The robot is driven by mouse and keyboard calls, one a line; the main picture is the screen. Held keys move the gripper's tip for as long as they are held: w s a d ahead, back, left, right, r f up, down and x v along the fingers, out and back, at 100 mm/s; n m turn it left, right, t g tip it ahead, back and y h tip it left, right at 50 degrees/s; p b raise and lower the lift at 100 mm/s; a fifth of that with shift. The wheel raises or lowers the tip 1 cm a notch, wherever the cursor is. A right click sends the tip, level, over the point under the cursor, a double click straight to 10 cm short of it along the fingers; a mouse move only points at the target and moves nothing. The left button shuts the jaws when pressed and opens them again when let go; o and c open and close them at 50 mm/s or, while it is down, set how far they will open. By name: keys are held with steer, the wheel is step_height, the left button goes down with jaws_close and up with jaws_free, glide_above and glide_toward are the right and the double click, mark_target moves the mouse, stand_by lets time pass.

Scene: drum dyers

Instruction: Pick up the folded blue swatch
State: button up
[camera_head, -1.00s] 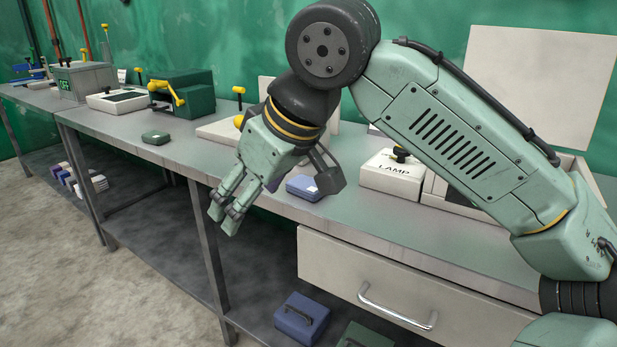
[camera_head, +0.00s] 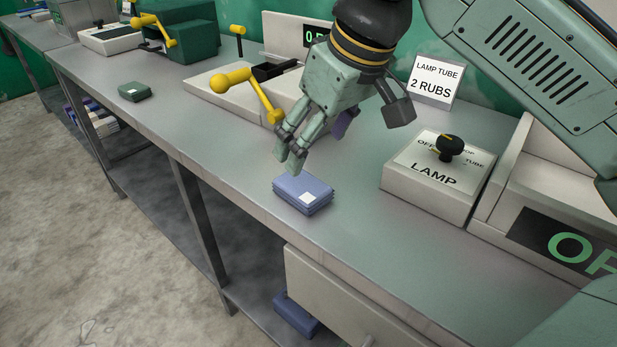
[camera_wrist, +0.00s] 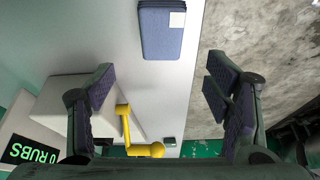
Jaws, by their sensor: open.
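The folded blue swatch (camera_head: 302,194) lies flat on the grey bench near its front edge, with a small white tag on top. It also shows at the top of the wrist view (camera_wrist: 161,30), beyond my fingers. My gripper (camera_head: 291,155) is open and empty, above and slightly behind the swatch in the head view, apart from it. In the wrist view my gripper's two padded fingers (camera_wrist: 160,95) stand wide apart with nothing between them but bench and a yellow lever farther off.
A device with a yellow lever (camera_head: 232,82) stands left of my gripper. A LAMP box (camera_head: 437,180) with a black knob stands right of the swatch. A green folded swatch (camera_head: 134,91) lies farther left. A sign (camera_head: 433,82) stands behind. The bench around the swatch is clear.

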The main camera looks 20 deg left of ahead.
mark_target(303, 184)
steer(key=x, duration=0.3)
steer(key=shift+s+f, duration=0.15)
steer(key=shift+f, duration=0.1)
steer(key=f, duration=0.4)
steer(key=shift+a+f, duration=0.4)
steer(key=shift+w+a+f, duration=0.15)
steer(key=shift+w+f, duration=0.05)
steer(key=shift+f, duration=0.15)
steer(key=shift+c, duration=0.2)
steer(key=c, duration=1.2)
steer(key=shift+o, duration=0.2)
steer(key=shift+r, duration=0.1)
